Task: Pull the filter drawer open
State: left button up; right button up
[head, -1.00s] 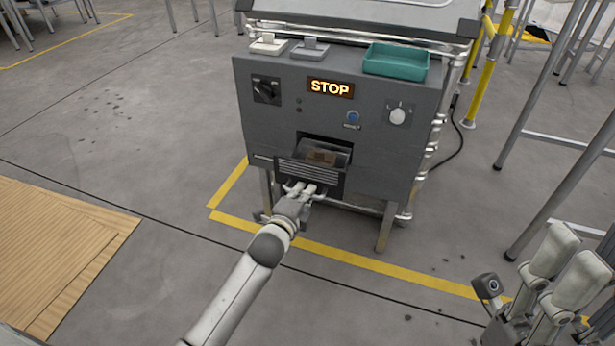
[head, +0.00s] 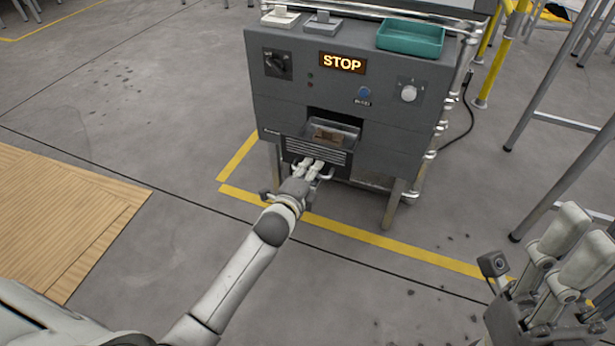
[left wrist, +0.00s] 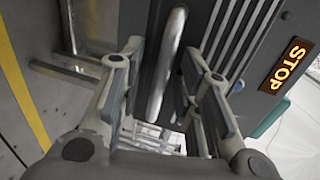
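The filter drawer (head: 316,152) has a dark slotted front and stands out from the grey machine (head: 390,140). Its tray shows inside the opening with a brown content (head: 328,135). The drawer's bar handle (left wrist: 166,65) is light metal. My left gripper (head: 314,167) is at the handle. In the left wrist view its fingers (left wrist: 163,75) are apart, one on each side of the bar, with a gap visible on both sides. My right gripper (head: 586,232) is open and empty at the lower right, far from the machine.
The machine has a lit STOP sign (head: 342,62), a black knob (head: 278,64), a white dial (head: 409,92) and a teal tray (head: 411,38) on top. Yellow floor tape (head: 380,240) runs in front. A wooden platform (head: 60,215) lies left. Metal legs stand right.

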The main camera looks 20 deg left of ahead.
pick_arm(q)
jog(key=v, duration=1.2)
